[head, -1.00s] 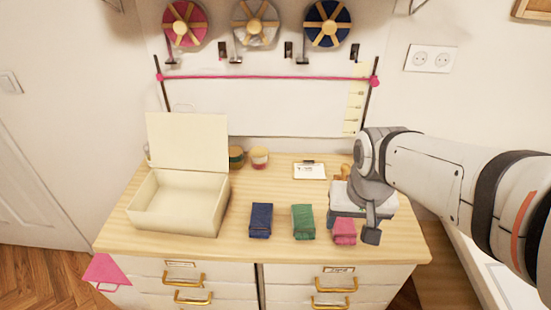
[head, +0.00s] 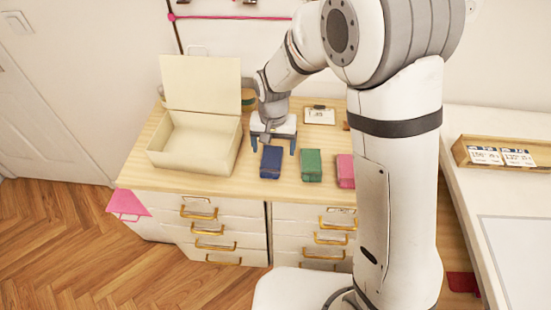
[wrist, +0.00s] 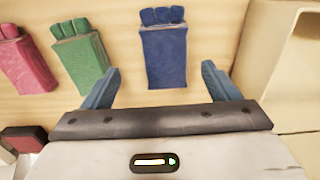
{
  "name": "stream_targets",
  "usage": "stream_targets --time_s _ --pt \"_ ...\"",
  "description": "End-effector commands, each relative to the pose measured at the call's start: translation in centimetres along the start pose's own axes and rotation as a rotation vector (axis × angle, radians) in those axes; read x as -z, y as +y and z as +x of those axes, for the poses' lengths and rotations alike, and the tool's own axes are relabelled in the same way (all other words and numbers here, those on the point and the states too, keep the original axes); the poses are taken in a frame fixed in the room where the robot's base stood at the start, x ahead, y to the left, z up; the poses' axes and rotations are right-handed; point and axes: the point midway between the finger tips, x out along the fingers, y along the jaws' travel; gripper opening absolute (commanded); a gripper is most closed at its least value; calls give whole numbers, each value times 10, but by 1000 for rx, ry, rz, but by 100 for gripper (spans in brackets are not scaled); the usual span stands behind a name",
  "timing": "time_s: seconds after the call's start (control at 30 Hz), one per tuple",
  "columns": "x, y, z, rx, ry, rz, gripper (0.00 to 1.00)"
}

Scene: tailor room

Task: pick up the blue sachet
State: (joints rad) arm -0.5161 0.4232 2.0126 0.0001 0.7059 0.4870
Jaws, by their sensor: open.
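The blue sachet (head: 271,162) lies on the wooden top of the drawer cabinet, right of the open cream box. In the wrist view the blue sachet (wrist: 164,55) lies ahead of my gripper, roughly between the lines of its two fingers. My gripper (head: 273,146) is open and empty, just behind the sachet in the head view. In the wrist view my gripper (wrist: 160,88) shows its blue fingers spread wide, with the sachet's near end close to the gap. I cannot tell the height of the fingers above the top.
A green sachet (head: 311,165) and a pink sachet (head: 345,170) lie to the right of the blue one. The open cream box (head: 165,160) with raised lid stands to the left. A small card (head: 319,116) lies behind.

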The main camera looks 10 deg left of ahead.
Motion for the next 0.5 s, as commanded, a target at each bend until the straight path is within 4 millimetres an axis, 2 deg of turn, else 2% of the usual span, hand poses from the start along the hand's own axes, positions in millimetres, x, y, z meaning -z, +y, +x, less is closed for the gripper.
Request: stream_targets --time_s 0.33,0.5 --pt "5 -7 41 -2 -4 -1 82" --pt "5 -7 51 0 0 -1 82"
